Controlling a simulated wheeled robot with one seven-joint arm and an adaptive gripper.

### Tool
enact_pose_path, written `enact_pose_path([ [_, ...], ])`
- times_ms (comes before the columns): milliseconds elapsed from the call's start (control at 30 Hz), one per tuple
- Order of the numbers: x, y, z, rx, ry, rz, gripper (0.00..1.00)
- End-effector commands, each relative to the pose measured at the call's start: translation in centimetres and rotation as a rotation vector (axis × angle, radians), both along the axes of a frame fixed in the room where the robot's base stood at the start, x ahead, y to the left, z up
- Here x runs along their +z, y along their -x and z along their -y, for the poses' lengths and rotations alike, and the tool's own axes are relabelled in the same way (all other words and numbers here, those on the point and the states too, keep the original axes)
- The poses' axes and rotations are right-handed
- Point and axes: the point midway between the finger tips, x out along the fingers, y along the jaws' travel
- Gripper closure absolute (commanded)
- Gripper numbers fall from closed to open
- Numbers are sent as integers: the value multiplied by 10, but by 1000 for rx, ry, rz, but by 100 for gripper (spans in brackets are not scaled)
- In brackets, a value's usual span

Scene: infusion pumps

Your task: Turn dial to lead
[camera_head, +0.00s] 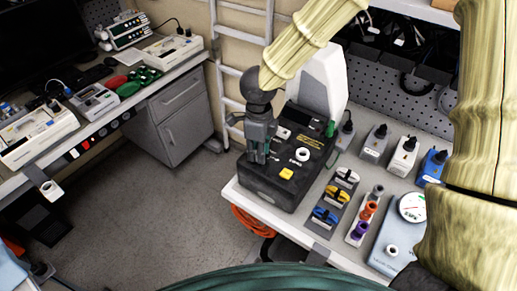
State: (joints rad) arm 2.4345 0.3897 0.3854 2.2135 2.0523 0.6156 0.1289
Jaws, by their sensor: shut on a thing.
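A black device (263,187) with a sloped control panel stands on the near left part of the right-hand bench. Its panel has a white round knob (302,154), a yellow button (286,174), small labels and yellow print. My gripper (260,158) points down onto the left part of this panel, left of the white knob and apart from it. Its fingers are shut on a small part at the panel, which looks to be the dial. The fingers cover that part, so its pointer and markings are hidden.
A tall white housing (320,78) stands behind the panel. To the right are small grey, white and blue units (433,167), colored connectors (365,211) and a round gauge (412,207). A left bench (192,68) holds pumps. Floor (170,210) between benches is open.

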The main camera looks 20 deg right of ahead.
Motion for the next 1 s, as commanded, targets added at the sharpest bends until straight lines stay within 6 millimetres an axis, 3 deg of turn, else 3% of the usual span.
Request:
enact_pose_path([
  [1000, 0, -1, 0, -933, -1, 2, 97],
])
